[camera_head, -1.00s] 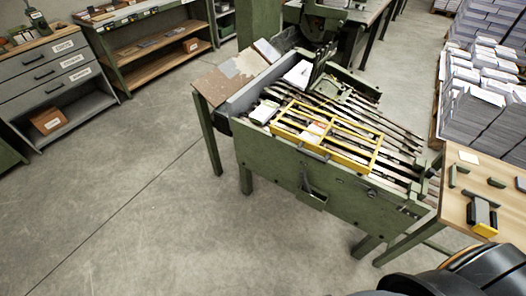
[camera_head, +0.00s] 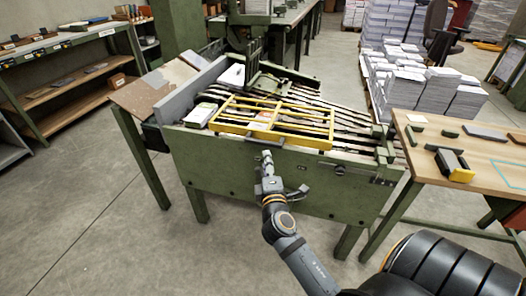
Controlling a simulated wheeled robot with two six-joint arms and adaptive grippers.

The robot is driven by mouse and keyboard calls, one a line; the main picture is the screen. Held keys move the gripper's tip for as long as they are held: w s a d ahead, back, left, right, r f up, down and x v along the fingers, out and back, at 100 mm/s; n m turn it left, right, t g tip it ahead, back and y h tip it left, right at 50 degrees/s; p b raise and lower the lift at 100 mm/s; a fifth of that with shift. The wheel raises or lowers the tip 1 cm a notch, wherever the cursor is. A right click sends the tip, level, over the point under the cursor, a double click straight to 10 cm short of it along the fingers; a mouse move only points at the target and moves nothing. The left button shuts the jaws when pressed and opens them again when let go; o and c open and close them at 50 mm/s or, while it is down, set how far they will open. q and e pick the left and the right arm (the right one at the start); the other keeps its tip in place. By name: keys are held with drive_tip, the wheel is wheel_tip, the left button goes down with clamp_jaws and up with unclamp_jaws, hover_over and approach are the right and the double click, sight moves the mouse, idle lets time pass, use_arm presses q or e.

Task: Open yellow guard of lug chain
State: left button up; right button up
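The yellow guard (camera_head: 305,141) is a barred rectangular frame lying low over the dark lug chain (camera_head: 350,127) on top of the green machine (camera_head: 225,170). A dark handle shows at the middle of its front bar. My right gripper (camera_head: 267,157) is in front of the machine, with its fingertips pointing up just below that front bar. The fingertips look narrow and close together, seen nearly edge-on. I cannot tell whether they touch the handle or how far apart they are. My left gripper is not in view.
A wooden table (camera_head: 480,160) with small tools and a yellow-ended block stands to the right. Stacked paper (camera_head: 400,85) is behind it. A green shelf unit (camera_head: 75,70) stands at the left. A sloped board (camera_head: 150,90) sits at the machine's left end. The floor at front left is clear.

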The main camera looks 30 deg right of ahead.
sight(263, 145)
drive_tip(key=x, duration=1)
drive_tip(key=shift+w+d, duration=0.1)
drive_tip(key=shift+w, duration=0.15)
clamp_jaws()
